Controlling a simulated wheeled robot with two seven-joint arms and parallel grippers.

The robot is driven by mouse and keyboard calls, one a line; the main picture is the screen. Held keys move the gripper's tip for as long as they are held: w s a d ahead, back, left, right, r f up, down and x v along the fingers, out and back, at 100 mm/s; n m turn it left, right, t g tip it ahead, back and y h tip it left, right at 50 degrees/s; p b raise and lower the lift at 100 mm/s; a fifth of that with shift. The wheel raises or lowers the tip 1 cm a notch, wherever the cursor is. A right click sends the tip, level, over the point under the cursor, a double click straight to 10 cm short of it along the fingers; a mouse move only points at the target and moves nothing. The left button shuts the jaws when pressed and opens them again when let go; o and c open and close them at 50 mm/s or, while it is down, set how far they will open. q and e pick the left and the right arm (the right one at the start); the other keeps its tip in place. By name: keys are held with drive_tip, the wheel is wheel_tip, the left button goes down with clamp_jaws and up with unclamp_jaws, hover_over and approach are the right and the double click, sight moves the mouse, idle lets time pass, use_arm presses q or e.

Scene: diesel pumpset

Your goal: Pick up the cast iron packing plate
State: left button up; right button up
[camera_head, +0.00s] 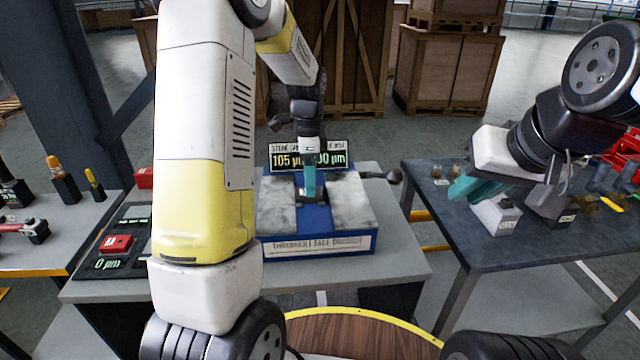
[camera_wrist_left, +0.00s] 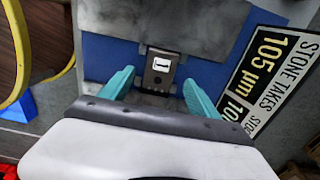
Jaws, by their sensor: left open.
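A small dark grey metal block with a white label, which looks like the cast iron packing plate (camera_wrist_left: 160,72), sits in the gap of a blue stand in the left wrist view. My left gripper (camera_wrist_left: 158,95) is open, with one teal finger on each side of the block and space visible beside it. In the head view my left gripper (camera_head: 308,180) points down over the middle of the blue stand (camera_head: 318,246), and its fingers mostly hide the block. My right gripper (camera_head: 478,188) hangs over the right table; its teal fingers overlap, so their opening is unclear.
Two mottled grey slabs flank the gap on the stand, one on the right (camera_head: 345,205). A sign reading 105 µm (camera_head: 285,160) stands behind. Grey blocks (camera_head: 497,217) lie on the right table (camera_head: 480,240). A red block (camera_head: 116,244) sits on a dark panel at left.

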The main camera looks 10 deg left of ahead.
use_arm(q)
wheel_tip(320, 180, down, 3)
drive_tip(key=shift+a+f, duration=0.1)
drive_tip(key=shift+f, duration=0.05)
drive_tip(key=shift+c, duration=0.2)
clamp_jaws()
